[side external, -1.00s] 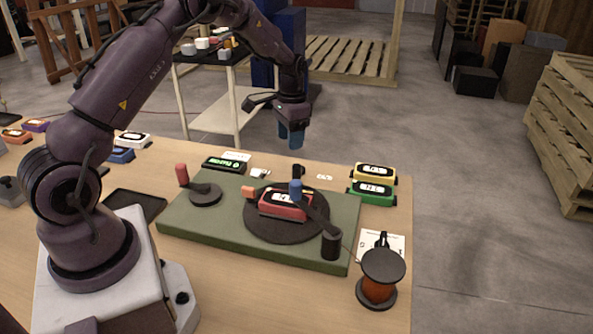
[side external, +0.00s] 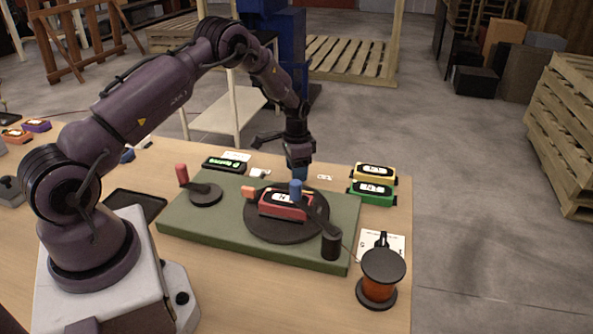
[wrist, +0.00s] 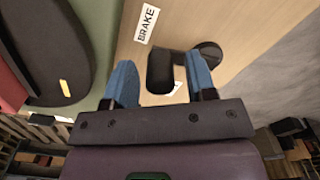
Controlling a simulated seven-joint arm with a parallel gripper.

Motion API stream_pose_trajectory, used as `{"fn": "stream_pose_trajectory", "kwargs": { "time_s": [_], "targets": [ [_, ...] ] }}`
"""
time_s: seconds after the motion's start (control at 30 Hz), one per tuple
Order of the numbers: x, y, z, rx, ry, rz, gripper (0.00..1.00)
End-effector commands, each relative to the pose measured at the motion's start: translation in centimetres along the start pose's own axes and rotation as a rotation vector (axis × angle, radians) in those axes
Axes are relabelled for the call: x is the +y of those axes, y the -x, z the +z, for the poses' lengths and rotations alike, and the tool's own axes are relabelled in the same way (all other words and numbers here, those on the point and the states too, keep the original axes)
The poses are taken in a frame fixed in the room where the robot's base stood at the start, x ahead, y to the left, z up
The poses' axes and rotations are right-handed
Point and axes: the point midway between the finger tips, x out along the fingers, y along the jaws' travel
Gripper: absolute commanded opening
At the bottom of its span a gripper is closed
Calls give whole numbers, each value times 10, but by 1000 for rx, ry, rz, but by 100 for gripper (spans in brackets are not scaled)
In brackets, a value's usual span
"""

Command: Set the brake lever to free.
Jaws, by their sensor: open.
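The brake lever (wrist: 160,72) is a dark handle with a round dark pivot (wrist: 209,53) to its right in the wrist view. It lies near a white label (wrist: 147,24) reading BRAKE. My gripper (wrist: 160,64) is open, with one blue finger on each side of the lever's handle. I see gaps between the handle and both fingers. In the side view my gripper (side external: 298,172) is low at the back edge of the green board and hides the lever. A second white label (wrist: 177,87) by the handle is mostly covered, so its text cannot be read.
Yellow (side external: 374,171) and green (side external: 371,192) detectors sit to the right. An orange spool (side external: 379,288) stands front right.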

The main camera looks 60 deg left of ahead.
Motion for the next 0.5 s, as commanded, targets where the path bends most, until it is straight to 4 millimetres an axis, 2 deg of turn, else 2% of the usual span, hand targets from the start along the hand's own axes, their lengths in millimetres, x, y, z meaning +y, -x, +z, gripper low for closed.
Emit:
{"fn": "stream_pose_trajectory", "kwargs": {
  "time_s": [0.1, 0.37, 0.43, 0.5],
  "targets": [
    [0, -7, 0, 0, 0, 0, 51],
    [0, -8, 0, 0, 0, 0, 51],
    [0, -8, 0, 0, 0, 0, 40],
    [0, -7, 0, 0, 1, 0, 24]
  ]
}}
